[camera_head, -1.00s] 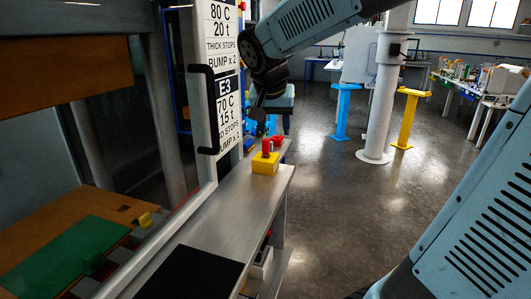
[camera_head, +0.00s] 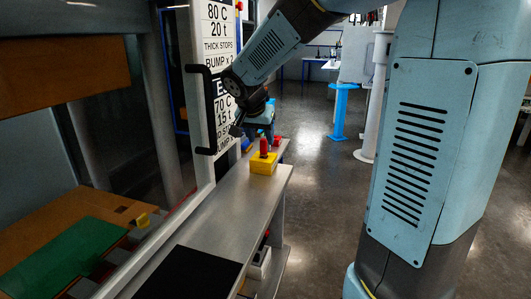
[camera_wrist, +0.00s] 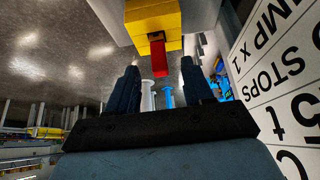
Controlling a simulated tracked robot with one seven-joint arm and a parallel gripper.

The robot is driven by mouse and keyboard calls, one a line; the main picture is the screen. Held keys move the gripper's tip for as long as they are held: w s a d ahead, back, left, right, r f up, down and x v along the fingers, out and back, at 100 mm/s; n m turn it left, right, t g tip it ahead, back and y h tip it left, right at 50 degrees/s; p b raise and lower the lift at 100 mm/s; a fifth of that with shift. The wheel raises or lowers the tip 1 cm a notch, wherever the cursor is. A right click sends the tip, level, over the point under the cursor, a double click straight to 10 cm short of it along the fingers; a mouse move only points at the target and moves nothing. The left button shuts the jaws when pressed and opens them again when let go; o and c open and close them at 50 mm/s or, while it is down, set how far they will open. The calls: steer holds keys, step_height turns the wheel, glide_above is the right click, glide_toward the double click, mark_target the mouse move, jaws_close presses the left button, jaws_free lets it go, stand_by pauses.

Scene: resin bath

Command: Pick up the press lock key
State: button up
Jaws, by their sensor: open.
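A red upright key-like piece (camera_head: 264,147) stands in a yellow block (camera_head: 263,164) on the grey metal ledge; I take it for the press lock key. In the wrist view the yellow block (camera_wrist: 153,22) is at the top, and the red piece (camera_wrist: 159,58) points down from it towards the space between my fingers. My gripper (camera_wrist: 161,76) is open and empty, its two dark fingers apart. The red piece is not between the fingers.
A white sign panel (camera_head: 220,60) and a black handle (camera_head: 201,110) stand close left of my gripper. A black mat (camera_head: 190,275) lies on the near ledge. Another small red object (camera_head: 277,141) is behind the yellow block. Open floor lies right of the ledge.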

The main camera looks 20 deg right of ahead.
mark_target(263, 142)
steer(key=shift+x, duration=2.6)
steer(key=shift+c, duration=0.3)
jaws_close()
